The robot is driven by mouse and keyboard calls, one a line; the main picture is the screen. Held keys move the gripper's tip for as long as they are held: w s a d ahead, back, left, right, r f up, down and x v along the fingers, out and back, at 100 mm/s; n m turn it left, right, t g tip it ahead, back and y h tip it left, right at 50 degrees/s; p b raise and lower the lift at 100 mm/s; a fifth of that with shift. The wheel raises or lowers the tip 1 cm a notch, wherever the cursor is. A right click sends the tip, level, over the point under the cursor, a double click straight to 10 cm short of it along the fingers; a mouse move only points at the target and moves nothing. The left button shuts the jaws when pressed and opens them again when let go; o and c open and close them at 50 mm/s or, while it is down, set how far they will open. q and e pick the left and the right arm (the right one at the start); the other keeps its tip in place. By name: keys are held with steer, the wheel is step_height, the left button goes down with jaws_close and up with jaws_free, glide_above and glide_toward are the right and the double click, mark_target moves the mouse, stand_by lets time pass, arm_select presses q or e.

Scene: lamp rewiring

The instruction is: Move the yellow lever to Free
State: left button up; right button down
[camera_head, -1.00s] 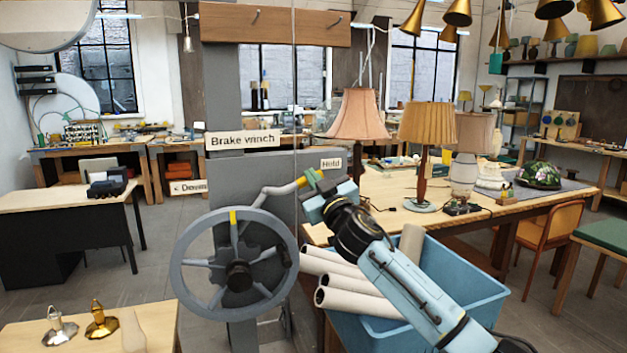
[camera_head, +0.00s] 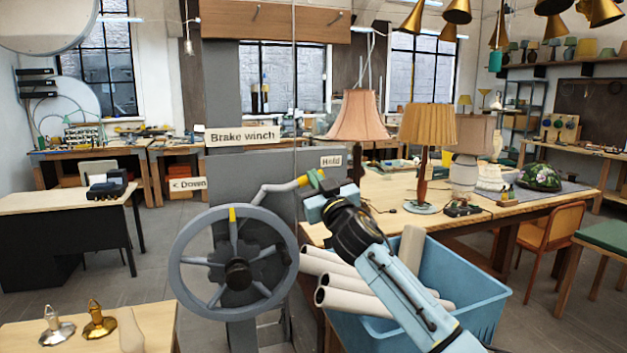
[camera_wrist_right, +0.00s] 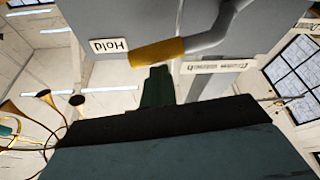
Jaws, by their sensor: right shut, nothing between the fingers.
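The lever is a bent grey bar (camera_head: 270,189) with a yellow grip (camera_head: 301,181), above the spoked wheel of the brake winch. Its yellow end points right, toward the white Hold sign (camera_head: 331,161). My right gripper (camera_head: 316,180) is shut and empty, with its green fingertips at the yellow end. In the right wrist view the shut fingertips (camera_wrist_right: 157,84) lie just beside the yellow grip (camera_wrist_right: 157,52); I cannot tell whether they touch. The Hold sign (camera_wrist_right: 108,46) is nearby there. I see no Free sign. My left gripper is out of view.
The grey handwheel (camera_head: 234,273) stands below the lever, in front of the grey winch post. A blue bin (camera_head: 480,305) with white rolls (camera_head: 350,300) is under my right arm. A table with lamps (camera_head: 430,125) stands behind to the right.

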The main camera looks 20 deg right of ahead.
step_height(320, 180, down, 6)
steer(key=m+h+b, duration=0.3)
steer(key=m+b, duration=0.3)
steer(key=m, duration=0.2)
steer(key=shift+d+h+b, duration=0.2)
steer(key=shift+h+b, duration=0.1)
steer(key=shift+h, duration=0.1)
steer(key=shift+f, duration=0.1)
steer(key=s+p, duration=0.2)
steer(key=s, duration=0.9)
steer(key=shift+s+p, duration=0.3)
steer(key=shift+p, duration=0.1)
